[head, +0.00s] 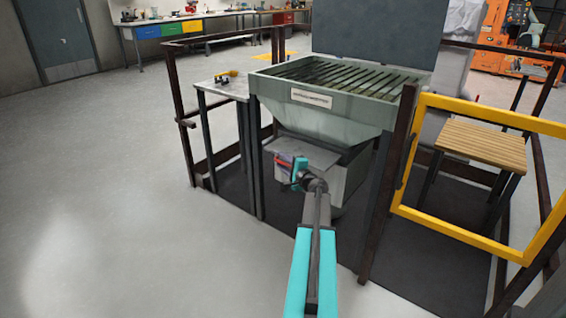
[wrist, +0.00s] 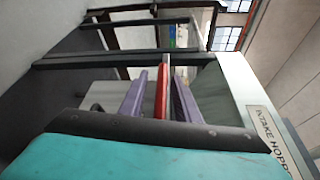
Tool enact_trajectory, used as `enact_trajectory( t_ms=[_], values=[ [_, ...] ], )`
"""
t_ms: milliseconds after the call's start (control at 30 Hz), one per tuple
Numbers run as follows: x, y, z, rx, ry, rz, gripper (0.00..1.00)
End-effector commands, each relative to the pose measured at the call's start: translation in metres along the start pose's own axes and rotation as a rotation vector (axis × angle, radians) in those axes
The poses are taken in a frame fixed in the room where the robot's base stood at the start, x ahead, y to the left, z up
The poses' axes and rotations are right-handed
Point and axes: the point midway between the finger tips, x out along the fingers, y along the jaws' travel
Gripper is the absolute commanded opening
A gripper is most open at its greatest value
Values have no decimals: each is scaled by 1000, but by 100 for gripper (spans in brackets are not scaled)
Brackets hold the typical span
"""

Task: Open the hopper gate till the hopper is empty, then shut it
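The intake hopper (head: 325,118) is a grey-green funnel with a slatted grate (head: 335,75) on top. Its label also shows in the wrist view (wrist: 272,130). What lies under the grate cannot be made out. A red handle (wrist: 162,92) stands below the hopper, and it shows small in the head view (head: 283,161). My gripper (wrist: 161,76) has its two purple fingers on either side of the red handle, with gaps visible between them and it. The gripper is open around the handle. The gate itself is hidden, so its position cannot be told.
A dark rail fence (head: 180,110) and a small side table (head: 222,88) stand left of the hopper. A yellow frame (head: 400,180) and a wooden-topped stool (head: 482,145) are at the right. The floor at the left is clear.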

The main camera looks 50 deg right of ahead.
Motion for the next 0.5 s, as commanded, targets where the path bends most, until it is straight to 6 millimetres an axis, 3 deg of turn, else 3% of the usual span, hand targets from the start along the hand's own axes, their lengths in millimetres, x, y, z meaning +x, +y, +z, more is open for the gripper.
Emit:
enact_trajectory(
  t_ms=[500],
  values=[
    [-52, 0, 2, 0, 0, 0, 29]
  ],
)
